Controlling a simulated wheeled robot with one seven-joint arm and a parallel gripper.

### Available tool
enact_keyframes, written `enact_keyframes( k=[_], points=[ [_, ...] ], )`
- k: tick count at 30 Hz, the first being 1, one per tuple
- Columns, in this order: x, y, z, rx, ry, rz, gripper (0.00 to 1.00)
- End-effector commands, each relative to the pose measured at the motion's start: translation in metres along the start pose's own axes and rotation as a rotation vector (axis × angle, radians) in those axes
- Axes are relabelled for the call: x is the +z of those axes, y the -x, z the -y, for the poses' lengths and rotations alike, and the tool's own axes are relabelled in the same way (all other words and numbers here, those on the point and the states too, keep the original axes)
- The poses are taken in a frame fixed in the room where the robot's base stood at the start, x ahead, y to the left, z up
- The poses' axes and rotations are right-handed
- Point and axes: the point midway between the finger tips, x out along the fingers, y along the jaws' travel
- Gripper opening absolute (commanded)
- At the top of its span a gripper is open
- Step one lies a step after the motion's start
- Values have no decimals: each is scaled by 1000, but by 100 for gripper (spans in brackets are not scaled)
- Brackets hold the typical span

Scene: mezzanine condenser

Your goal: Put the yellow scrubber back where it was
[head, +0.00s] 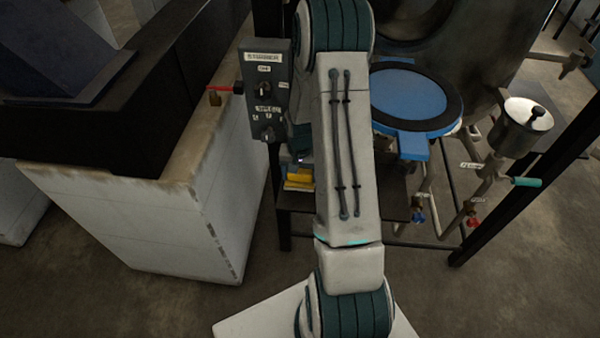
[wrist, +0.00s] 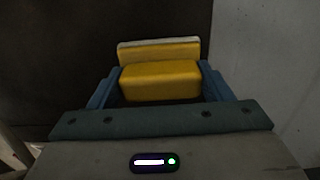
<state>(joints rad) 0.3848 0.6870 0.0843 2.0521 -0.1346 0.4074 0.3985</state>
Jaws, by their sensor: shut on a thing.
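The yellow scrubber (wrist: 160,82) is a blocky yellow piece between the two blue fingers of my gripper (wrist: 159,69) in the wrist view. My gripper is shut on it. Just beyond it stands a yellow slab with a pale top edge (wrist: 158,51); I cannot tell whether it is part of the scrubber or a separate piece. In the head view yellow surfaces (head: 298,184) show just left of my arm, low by a dark shelf (head: 397,207). My arm hides most of the gripper there. Whether the scrubber touches the shelf is not clear.
A grey control box (head: 266,90) with switches and a red lever hangs above the yellow surfaces. A pale plinth (head: 140,220) stands left. A round blue-and-black lid (head: 412,98), a metal pot (head: 520,128) and valved pipes are right. A black post (head: 525,180) slants at far right.

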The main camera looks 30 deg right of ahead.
Motion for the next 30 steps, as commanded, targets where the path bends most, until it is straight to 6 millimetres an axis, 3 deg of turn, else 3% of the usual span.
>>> enact_keyframes(
  k=[2, 3, 5, 18, 30],
  points=[
    [0, -4, 0, 0, 0, 0, 54],
    [0, -3, 0, 0, 0, 0, 81],
    [0, -2, 0, 0, 0, 0, 94],
    [0, 6, 0, 0, 0, -2, 94],
    [-1, 74, 0, -1, -1, -5, 94]
  ],
)
